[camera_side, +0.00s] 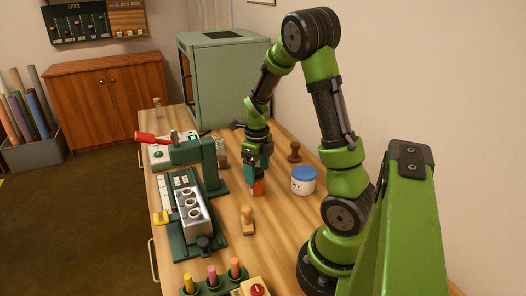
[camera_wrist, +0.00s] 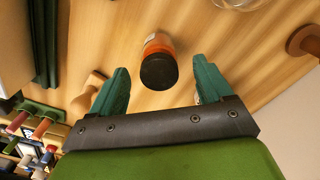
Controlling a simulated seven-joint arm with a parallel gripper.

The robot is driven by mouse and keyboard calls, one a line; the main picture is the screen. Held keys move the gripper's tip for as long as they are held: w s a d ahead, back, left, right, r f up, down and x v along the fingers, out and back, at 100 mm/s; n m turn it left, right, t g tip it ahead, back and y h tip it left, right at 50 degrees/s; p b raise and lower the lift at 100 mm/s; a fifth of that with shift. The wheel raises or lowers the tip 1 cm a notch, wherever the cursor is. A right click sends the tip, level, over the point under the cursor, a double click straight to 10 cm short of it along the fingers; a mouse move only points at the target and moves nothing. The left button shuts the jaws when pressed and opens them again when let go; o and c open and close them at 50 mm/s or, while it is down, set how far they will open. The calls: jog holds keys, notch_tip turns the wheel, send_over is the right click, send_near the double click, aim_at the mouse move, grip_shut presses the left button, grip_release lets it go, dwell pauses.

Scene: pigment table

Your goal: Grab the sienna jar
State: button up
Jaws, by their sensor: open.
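The sienna jar (camera_wrist: 158,60) has an orange body and a black lid, and it stands on the wooden table. In the wrist view it shows ahead of my gripper (camera_wrist: 161,84), roughly between the two green fingers. The fingers are apart and hold nothing. In the side view the jar's orange body (camera_side: 257,188) shows just below my gripper (camera_side: 258,170), which hides its top. I cannot tell how much height separates the fingertips from the lid.
A white jar with a blue lid (camera_side: 303,180) stands right of the sienna jar. A wooden stamp (camera_side: 247,220) stands in front, and a dark brown one (camera_side: 294,152) behind. A metal block with holes (camera_side: 191,208) and a green press (camera_side: 192,151) are on the left.

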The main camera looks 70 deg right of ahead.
aim_at(257, 181)
notch_tip(257, 181, down, 5)
jog(key=shift+w, duration=0.1)
jog(key=c, duration=1.2)
jog(key=shift+r, duration=0.1)
